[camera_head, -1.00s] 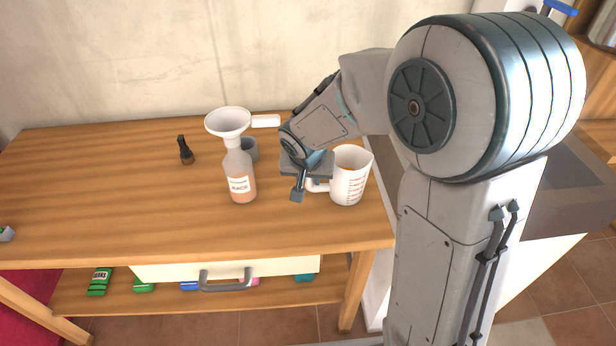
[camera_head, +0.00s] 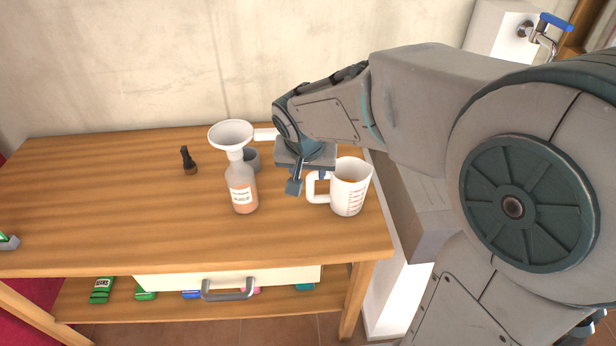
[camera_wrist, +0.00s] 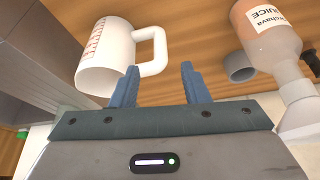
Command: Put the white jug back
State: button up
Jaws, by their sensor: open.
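The white jug (camera_head: 350,187) stands upright on the wooden table (camera_head: 100,225) near its right edge, with red measuring marks and its handle facing left. My gripper (camera_head: 306,181) is open just left of and behind the handle, above the table. In the wrist view the jug (camera_wrist: 104,58) is at upper left, its handle (camera_wrist: 154,50) beyond the left fingertip. The gap between my fingers (camera_wrist: 158,80) is empty. I cannot tell whether a finger touches the handle.
A juice bottle (camera_head: 242,190) with a white funnel (camera_head: 230,135) in its neck stands left of my gripper. A grey cup (camera_head: 252,160) is behind it. A small dark object (camera_head: 188,162) stands farther left. A handled drawer (camera_head: 228,290) is under the tabletop. The table's left half is mostly clear.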

jog(key=s+d+n+g, duration=0.1)
jog(key=s+d, duration=0.4)
jog(key=s, duration=0.3)
jog(key=s+d+n+g+y, duration=0.1)
jog(key=s+d, duration=0.4)
jog(key=s, duration=0.3)
jog(key=shift+s, duration=0.25)
